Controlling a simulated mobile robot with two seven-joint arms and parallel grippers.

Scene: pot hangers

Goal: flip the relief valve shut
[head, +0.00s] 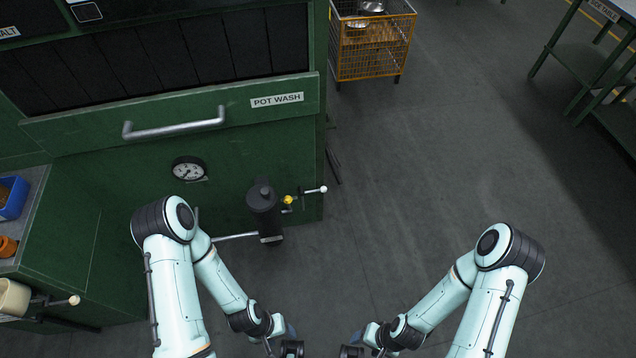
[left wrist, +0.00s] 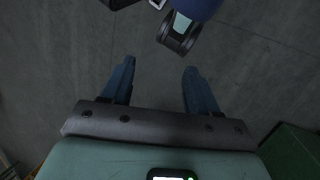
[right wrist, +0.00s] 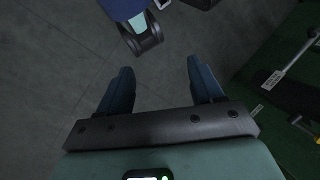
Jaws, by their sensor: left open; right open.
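A dark upright cylinder (head: 263,212) stands against the front of the green pot wash unit. Beside it are a yellow fitting (head: 288,200) and a short lever with a pale ball end (head: 322,189), pointing right. A metal rod (head: 235,236) runs left from the cylinder's base. I cannot tell which part is the relief valve.
The unit has a round gauge (head: 189,169) and a drawer handle (head: 175,128). A side counter (head: 35,210) holds a blue bin (head: 12,197). An orange wire basket (head: 372,50) stands behind, and a green table (head: 590,60) at right. The grey floor between is clear.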

